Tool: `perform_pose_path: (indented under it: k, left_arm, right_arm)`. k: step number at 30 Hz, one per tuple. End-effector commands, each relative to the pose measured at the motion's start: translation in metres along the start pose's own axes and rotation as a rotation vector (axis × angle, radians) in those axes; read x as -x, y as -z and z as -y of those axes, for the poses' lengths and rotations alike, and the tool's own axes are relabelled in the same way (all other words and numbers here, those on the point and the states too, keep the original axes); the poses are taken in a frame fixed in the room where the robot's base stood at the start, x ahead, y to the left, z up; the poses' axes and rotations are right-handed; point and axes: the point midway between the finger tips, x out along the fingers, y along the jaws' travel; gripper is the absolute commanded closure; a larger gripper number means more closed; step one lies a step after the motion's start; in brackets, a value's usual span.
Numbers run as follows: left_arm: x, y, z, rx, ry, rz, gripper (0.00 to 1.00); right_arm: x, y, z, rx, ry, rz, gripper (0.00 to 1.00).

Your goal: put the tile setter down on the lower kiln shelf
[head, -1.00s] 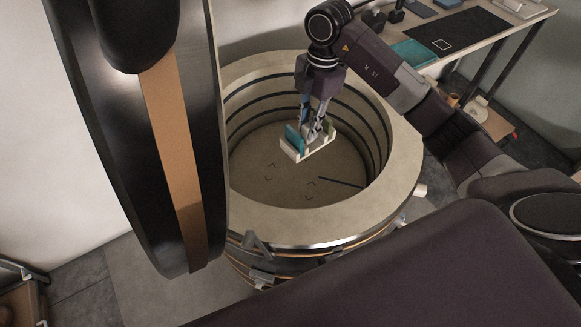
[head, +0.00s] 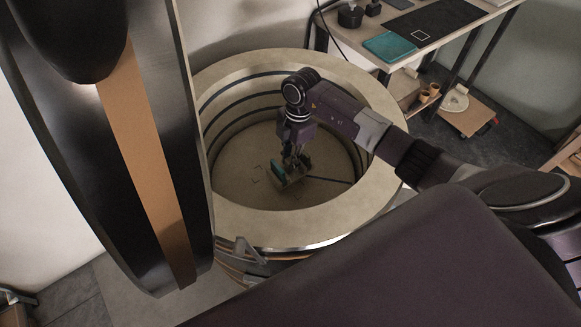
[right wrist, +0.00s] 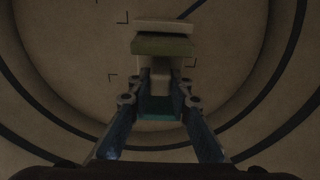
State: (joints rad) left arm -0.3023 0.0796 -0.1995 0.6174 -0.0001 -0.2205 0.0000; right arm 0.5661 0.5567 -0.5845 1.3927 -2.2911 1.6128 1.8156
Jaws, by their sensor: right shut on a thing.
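The tile setter (head: 291,179) is a small cream rack with a teal tile and a green tile on it. My right gripper (head: 295,161) is shut on it, low inside the round kiln (head: 230,215). In the right wrist view the setter's cream end (right wrist: 164,25), the green tile (right wrist: 163,46) and the teal tile (right wrist: 158,107) show around the fingers. The lower kiln shelf (head: 238,160) is the round tan surface beneath, with dark corner marks and a dark line. I cannot tell whether the setter touches it. My left gripper is out of view.
The kiln's thick pale rim and grooved wall surround my right arm. The raised dark lid (head: 150,140) with a tan strap stands at the left. A bench (head: 440,35) with a teal slab (head: 390,46) and a black mat stands at the back right.

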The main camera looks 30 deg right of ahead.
Motion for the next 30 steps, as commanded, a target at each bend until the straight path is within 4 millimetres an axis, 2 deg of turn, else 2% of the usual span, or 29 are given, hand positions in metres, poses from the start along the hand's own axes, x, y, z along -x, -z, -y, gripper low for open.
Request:
perform_pose_path:
  k: [9, 22, 23, 27, 30]
  left_arm:
    - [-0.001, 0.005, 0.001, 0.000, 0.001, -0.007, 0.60]
    - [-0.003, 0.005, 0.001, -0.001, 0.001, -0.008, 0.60]
    - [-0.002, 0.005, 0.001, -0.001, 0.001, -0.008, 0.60]
    - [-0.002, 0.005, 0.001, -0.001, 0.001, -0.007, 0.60]
    - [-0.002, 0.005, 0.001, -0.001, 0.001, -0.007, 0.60]
  right_arm:
    - [-0.039, -0.004, -0.001, -0.001, -0.001, -0.002, 1.00]
    - [-0.046, -0.005, -0.001, 0.000, -0.002, -0.001, 1.00]
    - [-0.046, -0.005, 0.000, 0.000, 0.000, 0.000, 0.78]
    - [-0.046, -0.005, 0.000, 0.000, 0.000, 0.000, 0.64]
    - [-0.046, -0.005, 0.000, 0.000, 0.000, 0.000, 0.64]
